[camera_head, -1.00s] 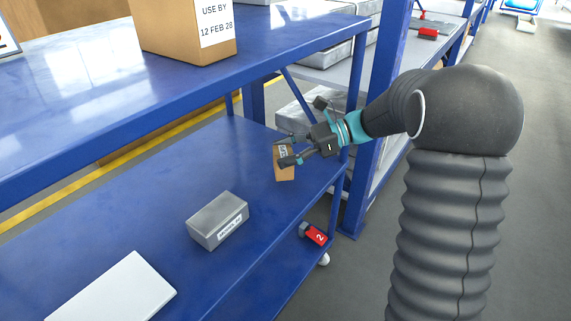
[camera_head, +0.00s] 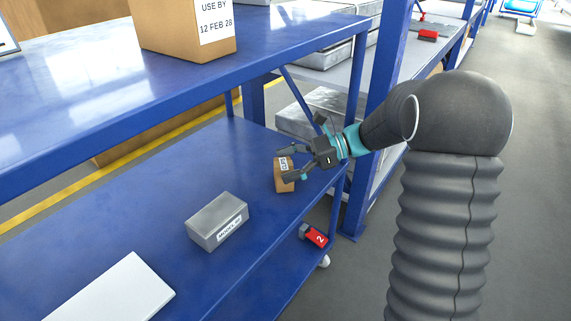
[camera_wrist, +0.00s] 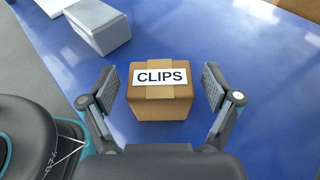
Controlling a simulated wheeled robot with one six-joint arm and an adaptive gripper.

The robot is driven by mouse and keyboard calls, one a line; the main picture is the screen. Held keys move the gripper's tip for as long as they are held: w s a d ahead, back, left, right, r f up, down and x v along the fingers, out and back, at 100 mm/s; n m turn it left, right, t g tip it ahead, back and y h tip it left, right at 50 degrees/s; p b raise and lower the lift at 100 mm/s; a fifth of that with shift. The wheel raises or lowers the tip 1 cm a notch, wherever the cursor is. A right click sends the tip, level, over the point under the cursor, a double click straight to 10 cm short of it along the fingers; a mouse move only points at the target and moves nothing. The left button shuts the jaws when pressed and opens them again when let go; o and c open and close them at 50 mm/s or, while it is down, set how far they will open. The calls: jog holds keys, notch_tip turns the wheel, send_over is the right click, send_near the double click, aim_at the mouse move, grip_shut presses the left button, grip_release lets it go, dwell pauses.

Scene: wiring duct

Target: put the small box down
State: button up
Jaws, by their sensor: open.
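The small box (camera_head: 283,177) is a brown cardboard box with a white label. It stands upright on the lower blue shelf (camera_head: 130,205), near the shelf's right end. In the wrist view the small box (camera_wrist: 160,95) shows its label "CLIPS" and sits between the two fingers. My gripper (camera_head: 288,164) is open around it, with a gap visible on each side in the wrist view (camera_wrist: 160,88). The fingers do not appear to touch the box.
A grey box (camera_head: 217,221) with a label stands left of the small box. A white flat item (camera_head: 112,290) lies at the front left. The upper blue shelf (camera_head: 130,95) holds a large carton (camera_head: 185,28). A blue post (camera_head: 375,120) stands to the right.

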jog(key=shift+r, duration=0.15)
jog(key=shift+d+r, duration=0.1)
jog(key=shift+d, duration=0.2)
jog(key=p+v, duration=0.2)
jog(key=v, duration=0.9)
jog(key=s+a+r+n+t+h, duration=0.1)
jog(key=s+a+r+n+h, duration=0.15)
jog(key=s+n+h, duration=0.8)
jog(key=s+d+n+t+h, duration=0.2)
jog(key=s+n+t, duration=0.1)
jog(key=s, duration=0.5)
jog(key=s+d+f+n+t+h, duration=0.1)
jog(key=s+d+n+t+h, duration=0.1)
jog(key=s, duration=0.7)
jog(key=shift+d+f+n+t, duration=0.3)
jog(key=shift+d+n+t, duration=0.25)
jog(key=shift+d+t, duration=0.2)
jog(key=shift+s, duration=0.1)
notch_tip(320, 180, up, 4)
jog(key=p, duration=0.3)
jog(key=shift+p, duration=0.3)
